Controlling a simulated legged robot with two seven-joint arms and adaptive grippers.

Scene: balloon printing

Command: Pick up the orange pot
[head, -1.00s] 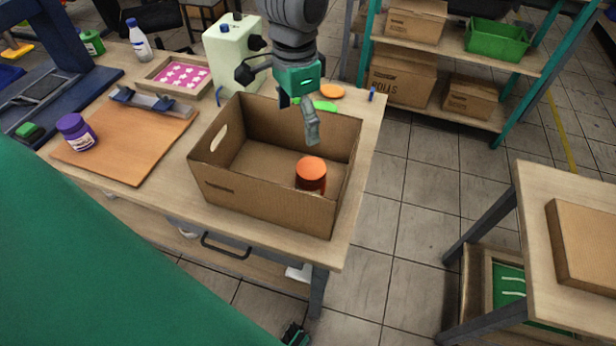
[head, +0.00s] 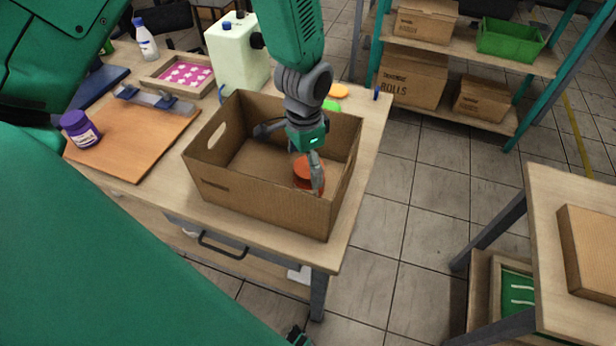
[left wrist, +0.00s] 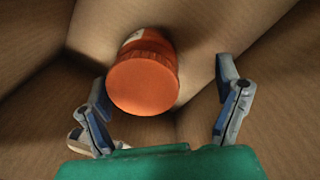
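The orange pot (head: 302,171) stands inside the open cardboard box (head: 262,205), near its right end. My left gripper (head: 288,160) reaches down into the box from above and is open. One finger is in front of the pot and partly hides it in the head view. In the left wrist view the pot (left wrist: 145,82) shows its round orange lid, with a bit of white label behind. It lies between the two spread fingers of the gripper (left wrist: 162,78), closer to the left finger, with a wide gap to the right one.
The box walls surround the gripper closely. On the table are a purple jar (head: 78,129), a wooden board (head: 130,150), a pale green machine (head: 236,55) and a tray with pink sheet (head: 153,76). Shelves with cartons (head: 412,75) stand at the back right.

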